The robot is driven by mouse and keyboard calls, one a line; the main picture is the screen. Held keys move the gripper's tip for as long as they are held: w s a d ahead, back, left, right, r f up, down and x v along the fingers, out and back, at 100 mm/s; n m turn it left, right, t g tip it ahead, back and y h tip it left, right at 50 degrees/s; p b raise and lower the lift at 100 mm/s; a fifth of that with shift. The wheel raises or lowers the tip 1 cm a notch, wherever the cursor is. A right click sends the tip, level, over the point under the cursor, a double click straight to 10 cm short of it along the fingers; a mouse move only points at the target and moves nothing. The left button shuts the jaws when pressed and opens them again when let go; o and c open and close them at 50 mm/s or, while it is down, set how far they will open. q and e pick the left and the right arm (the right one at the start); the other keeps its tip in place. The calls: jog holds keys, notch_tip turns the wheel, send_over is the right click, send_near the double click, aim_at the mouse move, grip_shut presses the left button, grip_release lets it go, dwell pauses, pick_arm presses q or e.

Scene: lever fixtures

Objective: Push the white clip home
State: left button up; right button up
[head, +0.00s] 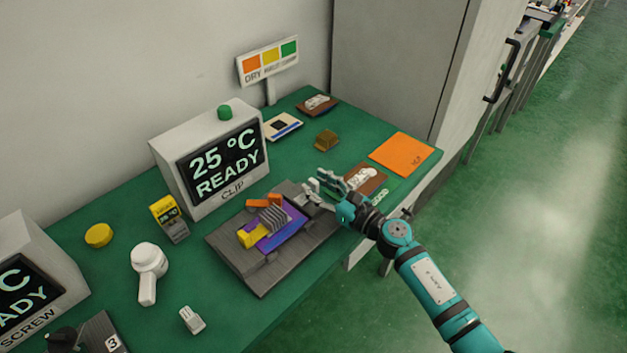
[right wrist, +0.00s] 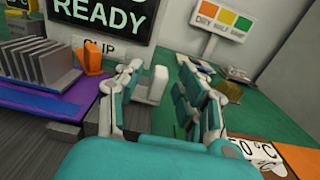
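The fixture is a dark grey base (head: 270,277) on the green table, carrying a purple board (head: 285,236) with a grey finned block (head: 272,218) and a yellow block (head: 253,235). What looks like the white clip (right wrist: 158,84) stands upright between the fingers of my right gripper (right wrist: 170,88), nearer the left finger. In the head view, the right gripper (head: 321,187) is at the right end of the base, with its fingers apart. I cannot tell whether a finger touches the clip. My left gripper is not in view.
A display box (head: 208,160) reading 25 °C READY stands behind the fixture. An orange block (head: 263,201) sits beside the fins. An orange sheet (head: 401,154) lies to the right. A white knobbed tool (head: 148,265) and a yellow disc (head: 99,235) lie left.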

jog(key=shift+w+a, duration=0.5)
jog(key=shift+a, duration=0.05)
grip_shut()
